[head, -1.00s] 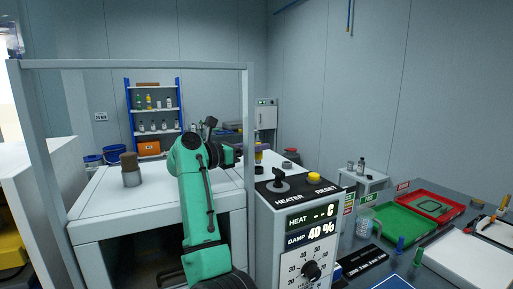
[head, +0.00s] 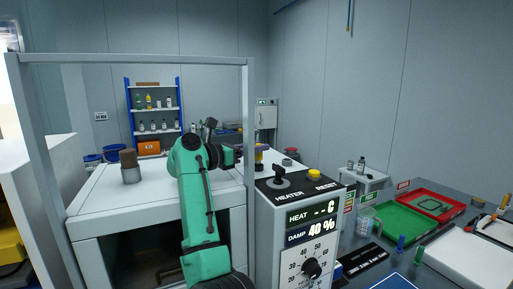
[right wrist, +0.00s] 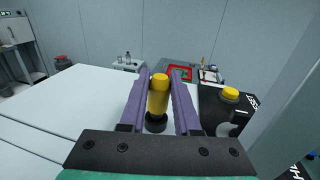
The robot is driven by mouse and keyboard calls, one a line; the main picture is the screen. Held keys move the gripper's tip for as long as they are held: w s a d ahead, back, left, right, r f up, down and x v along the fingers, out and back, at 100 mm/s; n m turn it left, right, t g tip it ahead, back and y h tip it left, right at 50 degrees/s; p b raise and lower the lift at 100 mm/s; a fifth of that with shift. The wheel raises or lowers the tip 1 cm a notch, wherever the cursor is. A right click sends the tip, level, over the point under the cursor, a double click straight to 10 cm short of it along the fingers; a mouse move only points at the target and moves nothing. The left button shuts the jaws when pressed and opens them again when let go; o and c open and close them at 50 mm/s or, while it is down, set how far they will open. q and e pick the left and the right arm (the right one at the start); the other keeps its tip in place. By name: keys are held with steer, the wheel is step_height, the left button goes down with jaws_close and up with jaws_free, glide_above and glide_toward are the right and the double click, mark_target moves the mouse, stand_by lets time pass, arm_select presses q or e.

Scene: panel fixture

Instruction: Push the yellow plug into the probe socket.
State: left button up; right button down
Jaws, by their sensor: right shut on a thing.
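The yellow plug (right wrist: 158,95) stands between the purple fingers of my right gripper (right wrist: 160,76) in the right wrist view. The gripper is shut on it. A dark round piece (right wrist: 155,123) shows at the plug's lower end. I cannot tell whether it is part of the plug or the probe socket, or how deep the plug sits. In the head view the plug (head: 259,156) shows small, beside the purple fingers of my right gripper (head: 261,147), over the white top behind the control box. My left gripper is not in view.
The control box (head: 297,222) stands right of my arm, with a black knob and a yellow reset button (head: 315,174) on top. A pale frame post (head: 249,130) rises close to my gripper. A brown-topped cylinder (head: 130,167) stands at left on the white top (head: 98,190).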

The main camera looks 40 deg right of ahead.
steer(key=shift+f+b, duration=0.6)
steer(key=shift+f, duration=0.2)
steer(key=c, duration=0.5)
jaws_free()
steer(key=shift+c, duration=0.2)
steer(key=shift+a, duration=0.1)
steer(key=shift+a+f, duration=0.1)
steer(key=shift+a, duration=0.3)
steer(key=a+b, duration=0.1)
steer(key=a, duration=0.3)
steer(key=w+a+b, duration=0.1)
steer(key=a, duration=0.4)
steer(key=a+b, duration=0.1)
steer(key=a, duration=0.3)
steer(key=shift+w+a, duration=0.15)
steer(key=shift+a, duration=0.15)
